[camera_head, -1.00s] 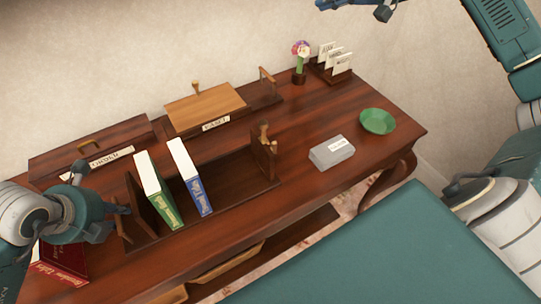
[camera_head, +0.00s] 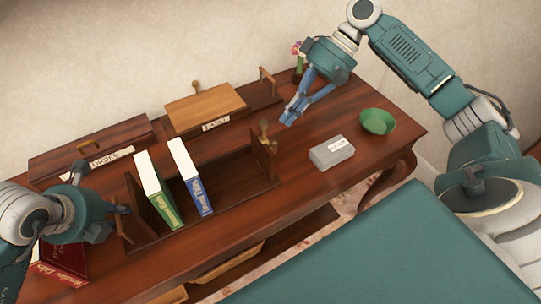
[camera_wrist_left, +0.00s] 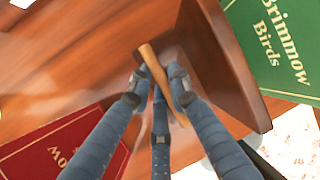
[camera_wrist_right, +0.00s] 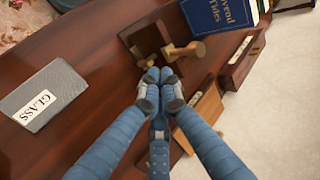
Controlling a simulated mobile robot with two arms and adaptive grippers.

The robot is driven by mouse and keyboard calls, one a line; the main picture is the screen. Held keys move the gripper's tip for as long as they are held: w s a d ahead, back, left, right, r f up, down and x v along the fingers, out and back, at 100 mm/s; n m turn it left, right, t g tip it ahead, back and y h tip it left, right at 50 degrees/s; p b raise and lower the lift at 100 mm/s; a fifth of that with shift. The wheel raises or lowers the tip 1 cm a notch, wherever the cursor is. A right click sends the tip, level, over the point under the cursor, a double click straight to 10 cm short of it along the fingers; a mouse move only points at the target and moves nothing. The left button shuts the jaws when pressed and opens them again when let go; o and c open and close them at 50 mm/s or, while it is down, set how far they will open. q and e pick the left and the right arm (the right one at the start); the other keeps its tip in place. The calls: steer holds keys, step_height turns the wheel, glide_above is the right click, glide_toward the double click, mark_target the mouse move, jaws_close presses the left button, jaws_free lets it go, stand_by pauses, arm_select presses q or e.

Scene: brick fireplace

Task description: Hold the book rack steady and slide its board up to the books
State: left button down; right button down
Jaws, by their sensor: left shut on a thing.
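The dark wooden book rack (camera_head: 235,182) stands on the desk. A green book (camera_head: 158,192) and a blue book (camera_head: 192,178) stand upright near its left end. The sliding board (camera_head: 264,160) is at the right end, apart from the books, with a wooden knob handle (camera_wrist_right: 185,52). My left gripper (camera_head: 122,211) is shut on the wooden handle (camera_wrist_left: 155,68) at the rack's left end. My right gripper (camera_head: 290,120) is empty, fingertips together, above the desk just right of the board; the right wrist view shows its tips near the knob handle.
A grey box labelled GLASS (camera_head: 332,153) and a green bowl (camera_head: 377,121) sit to the right. Wooden boxes (camera_head: 205,105) line the back. A red book (camera_head: 65,262) lies by my left gripper. A flower pot is partly hidden behind my right arm.

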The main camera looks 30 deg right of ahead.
mark_target(260, 140)
steer(key=shift+x, duration=3.25)
steer(key=shift+s+f, duration=0.1)
steer(key=shift+f, duration=0.05)
steer(key=shift+a+r, duration=0.15)
steer(key=shift+a, duration=0.8)
steer(key=shift+a+r, duration=0.15)
steer(key=shift+a, duration=0.75)
steer(key=shift+w+a, duration=0.15)
steer(key=shift+w, duration=0.1)
steer(key=shift+a, duration=0.2)
